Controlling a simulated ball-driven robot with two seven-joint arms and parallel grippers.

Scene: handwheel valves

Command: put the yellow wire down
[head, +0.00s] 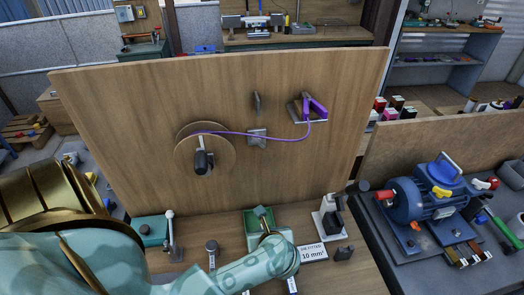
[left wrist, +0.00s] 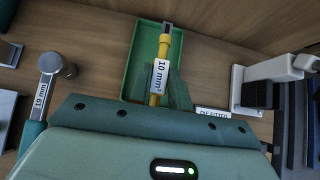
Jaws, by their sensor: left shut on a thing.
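The yellow wire (left wrist: 164,48) shows in the left wrist view, with a dark tip and a white 10 mm² label (left wrist: 158,76). My left gripper (left wrist: 160,104) is shut on it near its lower end; the fingers are mostly hidden behind the gripper body. The wire lies over the green tray (left wrist: 137,62) in this view; I cannot tell whether it touches the tray floor. In the head view my left gripper (head: 270,240) is at the front of the green tray (head: 249,222), and the wire is not clear there. My right gripper is in neither view.
A grey-topped labelled tool (head: 212,247) stands left of the tray, and a green lever device (head: 155,232) farther left. A white press (head: 329,215) and a die sign (head: 312,253) are on the right. An upright wooden board (head: 230,90) with a purple wire (head: 260,135) rises behind.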

